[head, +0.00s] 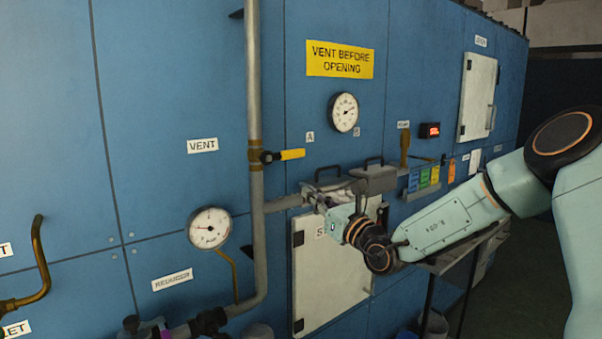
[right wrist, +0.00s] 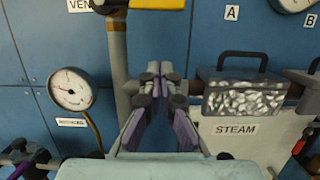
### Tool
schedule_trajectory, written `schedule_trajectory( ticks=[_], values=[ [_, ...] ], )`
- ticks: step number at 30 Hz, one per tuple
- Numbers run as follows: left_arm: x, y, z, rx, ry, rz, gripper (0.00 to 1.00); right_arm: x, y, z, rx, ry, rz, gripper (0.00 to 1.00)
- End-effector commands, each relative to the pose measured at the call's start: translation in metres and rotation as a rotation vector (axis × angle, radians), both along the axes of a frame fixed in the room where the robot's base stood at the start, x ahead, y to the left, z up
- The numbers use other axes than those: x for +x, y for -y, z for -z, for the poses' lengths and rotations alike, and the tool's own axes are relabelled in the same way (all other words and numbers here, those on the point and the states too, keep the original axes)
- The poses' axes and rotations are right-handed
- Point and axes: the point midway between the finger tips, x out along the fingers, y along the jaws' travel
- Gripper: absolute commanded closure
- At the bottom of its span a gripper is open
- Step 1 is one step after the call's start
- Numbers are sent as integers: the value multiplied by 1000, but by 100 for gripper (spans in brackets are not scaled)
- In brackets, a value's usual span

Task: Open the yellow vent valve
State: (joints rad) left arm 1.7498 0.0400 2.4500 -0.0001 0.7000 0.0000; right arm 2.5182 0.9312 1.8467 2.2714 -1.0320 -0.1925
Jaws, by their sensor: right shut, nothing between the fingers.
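The yellow vent valve handle (head: 292,154) sticks out level to the right from a brass fitting (head: 255,155) on the grey vertical pipe, crosswise to it. The VENT label (head: 202,145) is to its left. In the right wrist view the yellow handle (right wrist: 157,4) is at the top edge, partly cut off. My right gripper (head: 316,196) is below the handle and apart from it, in front of the panel. In the right wrist view its fingers (right wrist: 153,72) are together with nothing between them. My left gripper is not in view.
A pressure gauge (head: 209,228) is left of the pipe. A brass lever (head: 405,147) stands farther right. The panel around the yellow handle looks clear.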

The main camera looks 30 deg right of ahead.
Motion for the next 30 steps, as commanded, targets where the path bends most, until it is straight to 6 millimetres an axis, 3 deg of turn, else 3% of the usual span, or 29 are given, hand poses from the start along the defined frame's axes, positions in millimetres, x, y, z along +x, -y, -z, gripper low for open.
schedule_trajectory(
  ticks=[11,15,18,30],
  values=[
    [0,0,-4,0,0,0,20,46,-5,-12,-6,0,-2,100],
    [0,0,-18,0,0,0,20,44,-3,-38,2,4,0,100],
    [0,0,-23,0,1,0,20,44,-3,-47,1,3,1,100],
    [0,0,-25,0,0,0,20,44,-3,-52,1,1,1,100]
  ],
)
